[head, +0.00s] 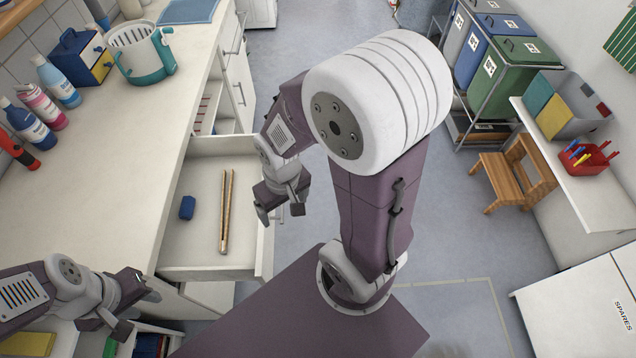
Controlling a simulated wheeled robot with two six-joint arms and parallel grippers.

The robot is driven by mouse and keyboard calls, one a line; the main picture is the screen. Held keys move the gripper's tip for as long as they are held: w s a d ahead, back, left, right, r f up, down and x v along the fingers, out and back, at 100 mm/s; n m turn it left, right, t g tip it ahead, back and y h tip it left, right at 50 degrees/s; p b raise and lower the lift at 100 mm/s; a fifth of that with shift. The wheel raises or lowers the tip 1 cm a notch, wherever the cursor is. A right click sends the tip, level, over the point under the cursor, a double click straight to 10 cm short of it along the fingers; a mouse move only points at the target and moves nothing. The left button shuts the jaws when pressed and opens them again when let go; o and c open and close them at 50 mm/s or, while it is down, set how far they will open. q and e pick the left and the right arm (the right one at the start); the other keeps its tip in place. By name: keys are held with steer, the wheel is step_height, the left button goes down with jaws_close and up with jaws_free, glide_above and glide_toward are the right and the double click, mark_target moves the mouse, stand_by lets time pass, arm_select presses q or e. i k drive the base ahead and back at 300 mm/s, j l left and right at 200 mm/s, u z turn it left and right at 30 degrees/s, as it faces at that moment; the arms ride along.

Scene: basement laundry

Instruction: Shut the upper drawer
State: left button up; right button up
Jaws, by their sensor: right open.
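The upper drawer (202,238) is pulled out of the white counter unit on the left. Wooden tongs (226,212) and a small blue block (187,207) lie inside it. My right gripper (280,212) is open and empty, pointing down at the drawer's front edge; one finger overlaps that edge in the picture, and I cannot tell whether it touches. My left gripper (137,310) looks open and empty, near the drawer's near side at the lower left. My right arm hides part of the floor beyond.
The counter (110,170) holds bottles, a blue-yellow box and a teal-white basket (140,52). Another open compartment with items (150,345) shows below left. Bins (513,72), a wooden step stool (515,172) and a shelf stand right. Floor right of the drawer is partly clear.

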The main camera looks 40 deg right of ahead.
mark_target(189, 252)
steer(key=l+z, duration=0.1)
steer(key=z, duration=0.25)
steer(key=l+z, duration=0.1)
steer(key=z, duration=0.25)
steer(key=l+u, duration=0.3)
steer(key=k+l+u, duration=0.15)
steer(key=u, duration=0.15)
